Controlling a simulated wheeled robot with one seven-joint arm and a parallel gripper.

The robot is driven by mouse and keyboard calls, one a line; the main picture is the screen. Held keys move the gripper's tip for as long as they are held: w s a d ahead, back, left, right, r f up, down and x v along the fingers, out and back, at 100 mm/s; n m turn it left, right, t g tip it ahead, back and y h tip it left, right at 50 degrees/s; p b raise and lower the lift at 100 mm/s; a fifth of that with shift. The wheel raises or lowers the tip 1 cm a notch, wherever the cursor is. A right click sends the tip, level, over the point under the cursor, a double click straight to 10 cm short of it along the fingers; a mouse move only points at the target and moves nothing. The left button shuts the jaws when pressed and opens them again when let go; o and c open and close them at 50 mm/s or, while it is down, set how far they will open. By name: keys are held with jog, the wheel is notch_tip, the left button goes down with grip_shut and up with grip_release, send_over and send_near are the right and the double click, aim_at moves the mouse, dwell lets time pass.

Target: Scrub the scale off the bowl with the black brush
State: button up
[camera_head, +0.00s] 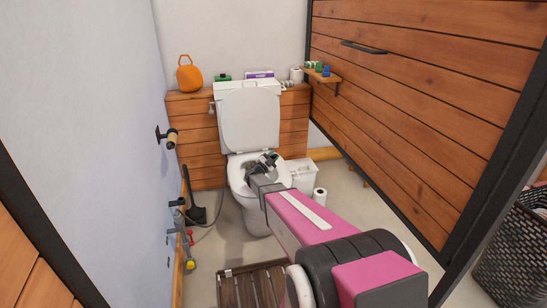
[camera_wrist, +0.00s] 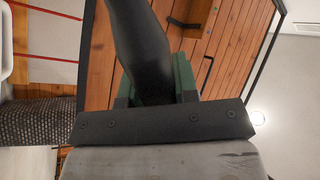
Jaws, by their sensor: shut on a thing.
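The white toilet (camera_head: 249,125) stands against the back wall with its lid raised. Its bowl (camera_head: 238,182) is open at the top, and my arm hides part of it. My gripper (camera_head: 266,160) is over the bowl opening. In the wrist view my gripper (camera_wrist: 154,88) has its green fingers shut around the thick black handle of the brush (camera_wrist: 140,40). The brush's head is not clearly visible, and I cannot tell whether it touches the bowl. Any scale inside the bowl is too small or hidden to see.
A white bin (camera_head: 303,176) and a paper roll (camera_head: 319,196) stand right of the toilet. A black long-handled tool (camera_head: 195,212) leans at the left wall. A slatted wooden mat (camera_head: 253,287) lies in front. A wooden partition (camera_head: 425,110) bounds the right.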

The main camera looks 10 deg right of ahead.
jog(key=shift+w+f, duration=0.4)
jog(key=shift+w, duration=0.35)
dwell(0.3)
jog(key=shift+d, duration=3.9)
jog(key=a, duration=0.7)
jog(key=shift+w, duration=0.15)
jog(key=shift+w+a+f, duration=0.2)
jog(key=shift+a+f, duration=0.05)
jog(key=shift+a, duration=0.15)
jog(key=shift+c, duration=0.3)
